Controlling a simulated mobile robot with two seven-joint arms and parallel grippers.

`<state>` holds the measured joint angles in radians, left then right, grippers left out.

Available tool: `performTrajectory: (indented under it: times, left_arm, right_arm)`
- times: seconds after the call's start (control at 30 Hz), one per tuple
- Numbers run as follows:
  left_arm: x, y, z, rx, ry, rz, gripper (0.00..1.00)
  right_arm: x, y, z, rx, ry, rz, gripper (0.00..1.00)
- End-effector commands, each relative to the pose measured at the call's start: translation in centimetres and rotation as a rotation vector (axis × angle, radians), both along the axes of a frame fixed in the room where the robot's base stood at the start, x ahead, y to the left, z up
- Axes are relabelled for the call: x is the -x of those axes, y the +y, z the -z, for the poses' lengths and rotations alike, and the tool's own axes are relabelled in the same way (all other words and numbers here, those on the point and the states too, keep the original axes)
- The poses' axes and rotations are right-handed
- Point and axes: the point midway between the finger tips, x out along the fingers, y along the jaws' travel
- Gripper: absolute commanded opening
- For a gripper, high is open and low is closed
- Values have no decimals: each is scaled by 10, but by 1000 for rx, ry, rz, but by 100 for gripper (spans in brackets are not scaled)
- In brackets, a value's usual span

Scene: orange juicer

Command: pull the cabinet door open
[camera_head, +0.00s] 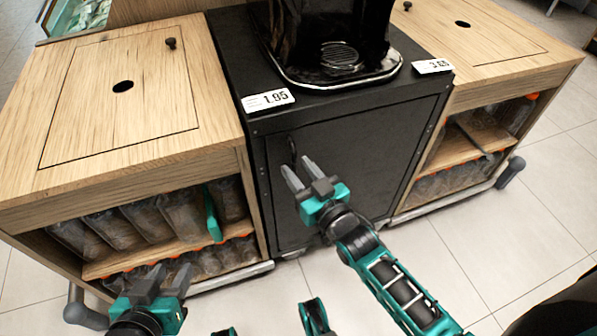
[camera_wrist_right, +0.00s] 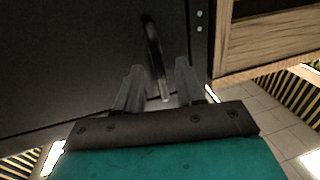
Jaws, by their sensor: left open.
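The black cabinet door (camera_head: 345,165) sits in the front of the black cabinet between two wooden units and looks closed. Its dark handle (camera_head: 292,150) is a narrow upright bar near the door's left edge. My right gripper (camera_head: 297,166) is open just below and in front of the handle. In the right wrist view, the handle (camera_wrist_right: 153,45) runs down into the gap between the two open fingers (camera_wrist_right: 157,82); I cannot tell whether they touch it. My left gripper (camera_head: 168,278) is open and empty at the lower left, in front of the left wooden unit.
A black juicer (camera_head: 340,58) stands on the cabinet, with price tags (camera_head: 268,99) at its top edge. The left wooden unit (camera_head: 150,90) and right wooden unit (camera_head: 470,45) hold shelved bottles. Tiled floor (camera_head: 480,260) in front is clear.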

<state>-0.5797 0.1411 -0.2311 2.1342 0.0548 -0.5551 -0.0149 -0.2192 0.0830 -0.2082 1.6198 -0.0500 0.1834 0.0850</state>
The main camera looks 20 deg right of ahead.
Motion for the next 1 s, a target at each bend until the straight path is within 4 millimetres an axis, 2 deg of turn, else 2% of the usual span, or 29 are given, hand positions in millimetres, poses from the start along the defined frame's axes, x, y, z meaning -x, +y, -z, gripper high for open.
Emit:
performTrajectory:
  times: [0.37, 0.77, 1.0]
  left_arm:
    - [-1, -2, 0, 3, 3, 1, 43]
    - [-1, 0, 1, 1, -1, -1, 43]
    - [-2, 1, 1, -1, -1, -3, 43]
  right_arm:
    - [-6, 2, 0, 0, 1, 0, 38]
    - [-6, 1, 0, 0, 0, 0, 1]
    - [-6, 1, 0, 0, 0, 0, 0]
